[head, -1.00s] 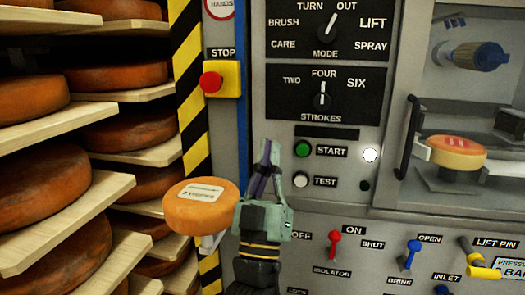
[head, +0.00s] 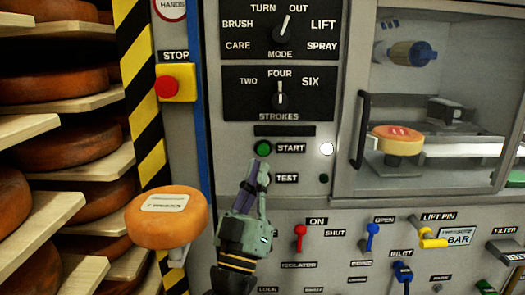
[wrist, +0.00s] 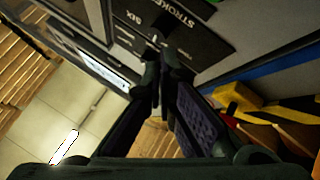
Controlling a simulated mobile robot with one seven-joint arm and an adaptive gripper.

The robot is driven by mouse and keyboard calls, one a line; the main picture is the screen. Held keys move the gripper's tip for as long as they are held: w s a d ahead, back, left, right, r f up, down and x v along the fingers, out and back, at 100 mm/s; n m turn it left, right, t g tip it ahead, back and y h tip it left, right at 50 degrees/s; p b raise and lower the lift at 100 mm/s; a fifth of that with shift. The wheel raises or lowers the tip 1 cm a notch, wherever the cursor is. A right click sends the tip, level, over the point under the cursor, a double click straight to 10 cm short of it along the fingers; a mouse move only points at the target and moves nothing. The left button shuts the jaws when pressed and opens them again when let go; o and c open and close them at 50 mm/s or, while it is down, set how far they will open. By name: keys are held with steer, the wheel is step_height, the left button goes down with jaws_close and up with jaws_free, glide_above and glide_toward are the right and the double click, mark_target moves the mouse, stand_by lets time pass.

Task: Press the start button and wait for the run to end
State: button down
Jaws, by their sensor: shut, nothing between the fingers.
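The green START button (head: 264,148) is on the grey panel in the head view, left of its START label. My gripper (head: 259,167) is shut and empty, its fingertips just below the button in the picture. Whether they touch the panel I cannot tell. The gripper covers the place of the TEST button, left of the TEST label (head: 287,178). A white lamp (head: 327,149) right of START looks lit. In the wrist view my closed fingers (wrist: 158,70) point toward the panel with the STROKES dial; the START button is not visible there.
The red STOP button (head: 166,86) is at upper left. The MODE knob (head: 285,25) points near OUT, the STROKES knob (head: 280,98) at FOUR. A cheese wheel (head: 165,218) sits left of my gripper; another (head: 397,138) is behind the window. Levers line the lower panel.

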mark_target(263, 150)
steer(key=shift+w+b, duration=0.65)
steer(key=shift+w, duration=3.55)
steer(key=shift+w, duration=0.1)
steer(key=shift+w+b, duration=0.35)
